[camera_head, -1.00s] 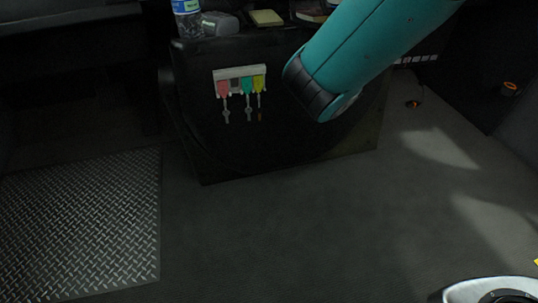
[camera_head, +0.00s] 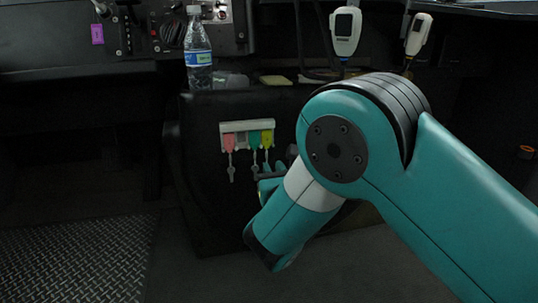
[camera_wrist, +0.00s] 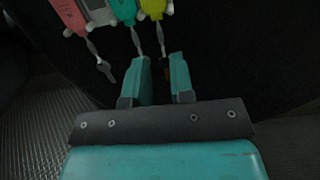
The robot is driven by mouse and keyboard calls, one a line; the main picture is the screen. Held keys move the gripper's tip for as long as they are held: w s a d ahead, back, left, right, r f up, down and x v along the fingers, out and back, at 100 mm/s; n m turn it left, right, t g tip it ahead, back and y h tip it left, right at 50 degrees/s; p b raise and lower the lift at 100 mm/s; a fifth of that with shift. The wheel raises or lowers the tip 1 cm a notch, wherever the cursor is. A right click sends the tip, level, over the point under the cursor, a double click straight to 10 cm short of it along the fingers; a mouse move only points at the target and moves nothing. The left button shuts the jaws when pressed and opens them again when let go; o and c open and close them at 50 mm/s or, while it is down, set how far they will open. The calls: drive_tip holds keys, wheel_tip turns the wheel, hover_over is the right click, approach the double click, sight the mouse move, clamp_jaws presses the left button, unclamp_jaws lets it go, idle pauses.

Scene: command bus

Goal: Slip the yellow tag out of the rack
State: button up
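The white key rack (camera_head: 232,127) is on the dark console front, with pink, teal and yellow tags in it and keys hanging below. The yellow tag (camera_head: 267,138) is the rightmost one. In the wrist view the yellow tag (camera_wrist: 154,8) is at the top edge, cut off, beside the teal tag (camera_wrist: 124,10). My gripper (camera_wrist: 161,58) is open just below it. The yellow tag's key hangs in line with the gap between the fingers; I cannot tell whether it touches them. In the head view my gripper (camera_head: 266,173) is partly hidden by my wrist.
A water bottle (camera_head: 198,55) stands on the console top, near a yellow pad (camera_head: 276,81). Two handsets (camera_head: 345,32) hang at the upper right. The pink tag (camera_wrist: 68,14) is further left in the rack. A metal tread plate (camera_head: 75,262) covers the floor at left.

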sight(267, 155)
drive_tip(key=shift+p+x, duration=2.15)
drive_tip(key=shift+p, duration=0.3)
drive_tip(key=shift+w+a+p, duration=0.1)
drive_tip(key=shift+w+p, duration=0.5)
clamp_jaws()
